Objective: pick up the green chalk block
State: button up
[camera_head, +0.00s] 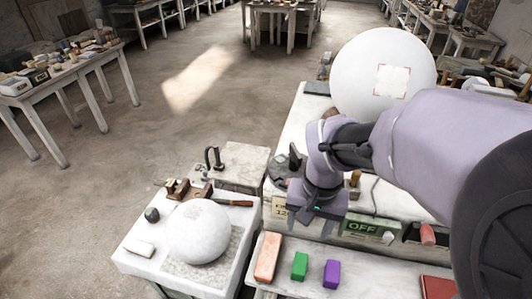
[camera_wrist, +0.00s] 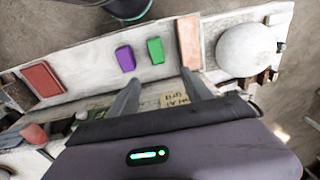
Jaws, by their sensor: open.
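The green chalk block (camera_head: 300,266) stands on a pale shelf at the front, between an orange-pink block (camera_head: 267,257) and a purple block (camera_head: 332,273). In the wrist view the green block (camera_wrist: 155,50) lies beyond the fingertips, roughly in line with the gap between them. My gripper (camera_head: 312,226) points down, open and empty, behind and above the row of blocks in the head view. Its two fingers also show in the wrist view (camera_wrist: 159,74), apart, with nothing between them. The green block is fully visible and untouched.
A white plaster sphere (camera_head: 198,232) rests on a bench left of the shelf. A larger sphere (camera_head: 383,73) stands behind my arm. A red slab (camera_head: 438,287) lies at the shelf's right.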

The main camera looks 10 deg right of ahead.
aim_at(300, 263)
jog(key=shift+g, duration=0.4)
jog(key=f+b, duration=0.1)
jog(key=f, duration=0.3)
jog(key=f+b, duration=0.2)
jog(key=f, duration=0.3)
jog(key=f+b, duration=0.1)
jog(key=f, duration=0.3)
jog(key=shift+w+d+f+b, duration=0.2)
jog(key=shift+w+d+b, duration=0.05)
jog(key=shift+w+b, duration=0.1)
jog(key=f, duration=0.2)
jog(key=f+b, duration=0.2)
jog(key=f, duration=0.1)
jog(key=shift+s+a+f, duration=0.3)
jog(key=shift+s+a, duration=0.05)
jog(key=shift+s, duration=0.05)
jog(key=shift+r, duration=0.1)
grip_shut()
